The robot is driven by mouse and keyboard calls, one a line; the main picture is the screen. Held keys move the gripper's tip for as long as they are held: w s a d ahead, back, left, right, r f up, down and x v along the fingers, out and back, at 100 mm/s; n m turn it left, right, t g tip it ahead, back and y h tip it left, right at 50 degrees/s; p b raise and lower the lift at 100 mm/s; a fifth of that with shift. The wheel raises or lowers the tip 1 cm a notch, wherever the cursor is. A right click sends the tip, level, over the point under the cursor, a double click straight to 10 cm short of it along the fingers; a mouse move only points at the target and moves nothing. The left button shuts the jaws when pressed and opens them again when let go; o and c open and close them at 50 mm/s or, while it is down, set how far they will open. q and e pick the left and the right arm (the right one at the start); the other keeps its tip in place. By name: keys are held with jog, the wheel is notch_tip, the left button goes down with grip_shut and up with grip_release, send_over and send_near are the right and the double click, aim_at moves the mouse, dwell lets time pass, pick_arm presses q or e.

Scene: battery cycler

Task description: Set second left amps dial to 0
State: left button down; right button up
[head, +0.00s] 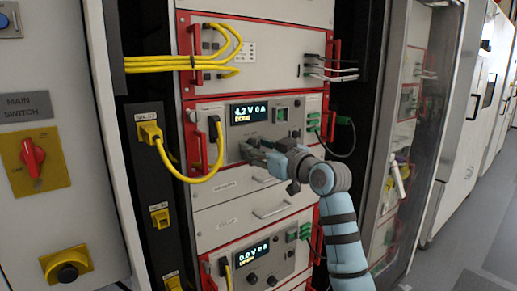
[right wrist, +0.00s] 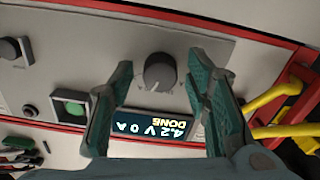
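The middle cycler unit has a display (head: 249,112) reading 4.2 V 0 A, DONE; it shows upside down in the right wrist view (right wrist: 155,128). A dark round dial (right wrist: 159,71) is below that display on the panel. My right gripper (head: 248,150) is at this panel, open; in the right wrist view its two fingertips (right wrist: 160,64) lie on either side of the dial, apart from it. A second dial (right wrist: 11,48) is at the left edge of the right wrist view. Dial labels are not readable. My left gripper is not in view.
A lower unit's display (head: 252,254) reads 0.0 V 0 A. A yellow cable (head: 207,177) loops left of the gripper; a green button (right wrist: 71,108) and dark cables are on the other side. A red frame (head: 190,75) edges the units. Cabinet doors stand at right.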

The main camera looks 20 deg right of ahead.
grip_shut()
jog(key=shift+n, duration=0.4)
jog(key=n+p, duration=0.1)
jog(key=n, duration=0.1)
jog(key=shift+n, duration=0.4)
jog(key=n, duration=0.4)
jog(key=shift+n, duration=0.3)
jog(key=n, duration=0.3)
jog(key=shift+d+n, duration=0.1)
jog(key=shift+n, duration=2.2)
